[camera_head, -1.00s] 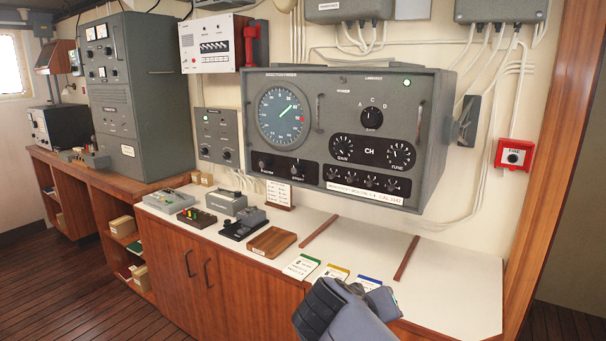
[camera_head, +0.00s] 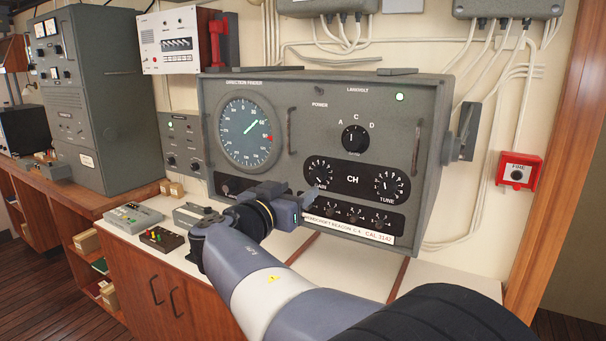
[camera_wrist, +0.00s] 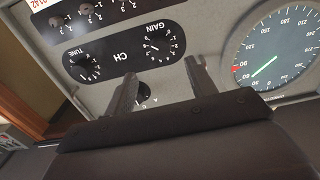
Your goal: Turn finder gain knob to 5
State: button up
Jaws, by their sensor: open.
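The finder gain knob (camera_head: 318,172) is a black dial with white scale marks, left of the CH label on the grey direction finder (camera_head: 330,90). Its setting is too small to read. My gripper (camera_head: 308,197) is in front of the panel, just below the gain knob, and hides part of the lower black strip. The wrist view is upside down. There my gripper (camera_wrist: 163,84) is open, with its two dark fingers apart and nothing between them. The gain knob (camera_wrist: 157,46) shows beyond the fingertips, clear of both. I cannot tell the exact gap.
The tune knob (camera_head: 388,185) sits right of the gain knob, and the band selector (camera_head: 354,139) is above. A row of small knobs (camera_head: 356,214) lies below. The round compass dial (camera_head: 247,132) is at left. A red fire box (camera_head: 517,174) is on the wall.

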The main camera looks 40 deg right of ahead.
aim_at(316, 178)
jog(key=p+x, duration=0.3)
jog(key=x, duration=0.5)
jog(key=shift+d, duration=0.15)
jog(key=shift+w, duration=0.1)
jog(key=shift+c, duration=0.4)
jog(key=c, duration=0.9)
jog(key=shift+f, duration=0.1)
